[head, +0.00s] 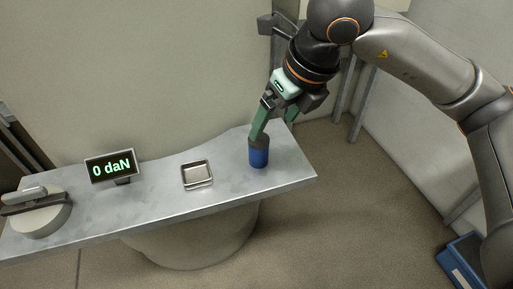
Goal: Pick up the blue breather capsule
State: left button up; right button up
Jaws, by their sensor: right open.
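The blue breather capsule (259,157) stands upright on the grey table toward its right end. It has a blue body and a dark grey top. My right gripper (271,137) comes down from above and reaches the capsule's top. Its green fingers are open; one finger overlaps the top of the capsule in the picture. I cannot tell whether the finger touches it. My left gripper is not in view.
A small metal tray (197,184) lies left of the capsule on the table (225,193). A display reading "0 daN" (111,167) and a round grey device (38,212) stand further left. A blue box (460,262) is on the floor at lower right.

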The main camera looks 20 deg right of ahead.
aim_at(262, 141)
jog(key=x, duration=1.2)
jog(key=shift+w+d, duration=0.15)
jog(key=shift+w, duration=0.25)
grip_shut()
